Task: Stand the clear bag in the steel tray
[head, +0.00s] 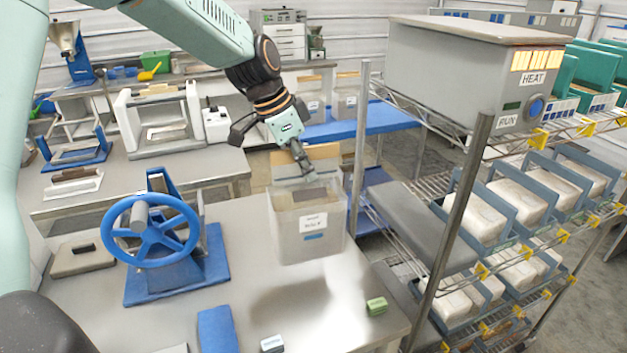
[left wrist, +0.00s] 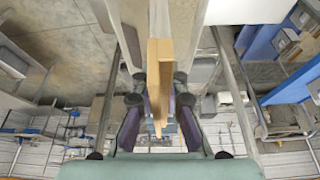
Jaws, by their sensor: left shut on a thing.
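The clear bag (head: 311,236) has a white label and a tan top strip, which also shows in the left wrist view (left wrist: 158,75). It is upright over the right part of the near steel table, with a soft shadow below it. Whether its base touches the table is hard to tell. My left gripper (head: 303,168) comes down from above and is shut on the bag's top edge. In the left wrist view its fingers (left wrist: 160,112) lie on both sides of the strip. I cannot clearly identify the steel tray. My right gripper is not in view.
A blue handwheel press (head: 150,235) stands left of the bag. A green block (head: 377,306) and a blue pad (head: 217,330) lie toward the front. A wire rack with a grey heater box (head: 455,75) and several bagged trays (head: 470,212) stands close on the right.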

